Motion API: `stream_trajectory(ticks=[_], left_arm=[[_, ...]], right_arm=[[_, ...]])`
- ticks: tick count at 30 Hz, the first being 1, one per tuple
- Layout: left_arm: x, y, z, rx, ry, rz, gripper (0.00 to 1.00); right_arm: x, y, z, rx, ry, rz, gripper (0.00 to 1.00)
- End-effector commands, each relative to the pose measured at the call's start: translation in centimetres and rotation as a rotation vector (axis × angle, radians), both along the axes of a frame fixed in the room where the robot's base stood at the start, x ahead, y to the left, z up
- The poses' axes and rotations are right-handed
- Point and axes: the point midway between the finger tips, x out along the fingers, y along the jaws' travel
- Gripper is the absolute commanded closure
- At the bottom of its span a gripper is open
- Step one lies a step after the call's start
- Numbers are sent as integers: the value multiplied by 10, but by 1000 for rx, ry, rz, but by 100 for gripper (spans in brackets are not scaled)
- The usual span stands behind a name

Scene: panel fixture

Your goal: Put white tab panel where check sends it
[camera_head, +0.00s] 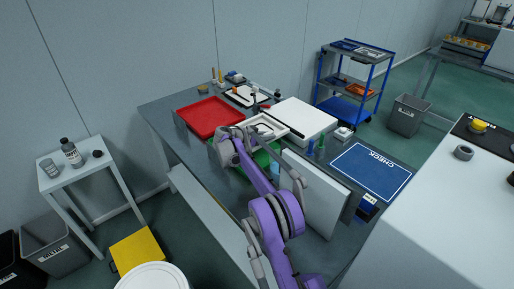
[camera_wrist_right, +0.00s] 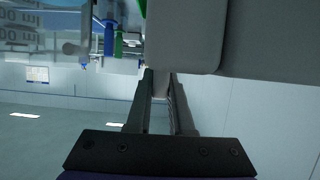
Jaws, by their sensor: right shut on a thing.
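A large white panel (camera_head: 322,197) stands upright and slightly tilted over the front part of the grey workbench (camera_head: 369,149). Its broad face also fills the upper right of the right wrist view (camera_wrist_right: 260,38). My right gripper (camera_wrist_right: 161,78) is shut on a small pale tab (camera_wrist_right: 161,83) at the panel's edge. In the head view my purple arm partly covers the panel's left side, and the grip itself is hard to make out. A blue mat marked CHECK (camera_head: 371,172) lies on the bench to the right of the panel. My left gripper is not in view.
A red tray (camera_head: 209,116), a green tray (camera_head: 264,158) and a white box (camera_head: 303,119) crowd the bench. Blue and green bottles (camera_head: 321,143) stand behind the panel. A white counter (camera_head: 440,220) is at right. The mat's surface looks clear.

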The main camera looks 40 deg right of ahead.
Motion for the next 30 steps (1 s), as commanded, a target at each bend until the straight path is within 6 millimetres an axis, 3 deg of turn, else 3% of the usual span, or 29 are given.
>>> stream_trajectory(ticks=[9,21,28,29,30], left_arm=[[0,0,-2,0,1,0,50],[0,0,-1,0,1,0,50],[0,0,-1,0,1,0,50],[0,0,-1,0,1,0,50],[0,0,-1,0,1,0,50]], right_arm=[[0,0,-52,-1,0,0,100],[0,0,-95,-1,0,0,100],[0,0,-98,0,0,0,100],[0,0,-99,1,0,0,77],[0,0,-99,0,0,0,69]])
